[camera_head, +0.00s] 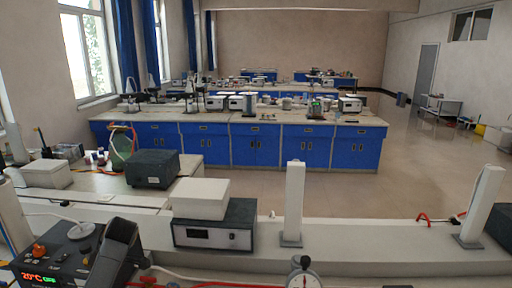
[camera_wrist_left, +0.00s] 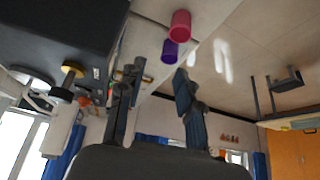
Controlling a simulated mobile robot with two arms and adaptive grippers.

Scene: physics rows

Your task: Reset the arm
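My left gripper (camera_wrist_left: 156,78) shows in the left wrist view with its two dark fingers spread apart. Nothing is held between them. The wrist view is tipped over, with windows and blue curtains low in the picture. My right gripper is not seen.
A pink cylinder (camera_wrist_left: 180,26) and a purple one (camera_wrist_left: 169,52) show beyond the left fingertips. In the head view, a hotplate-like device (camera_head: 55,262) reads 20°C at lower left. A white-topped instrument (camera_head: 213,222) stands on the bench (camera_head: 370,252). Open floor (camera_head: 385,195) lies beyond.

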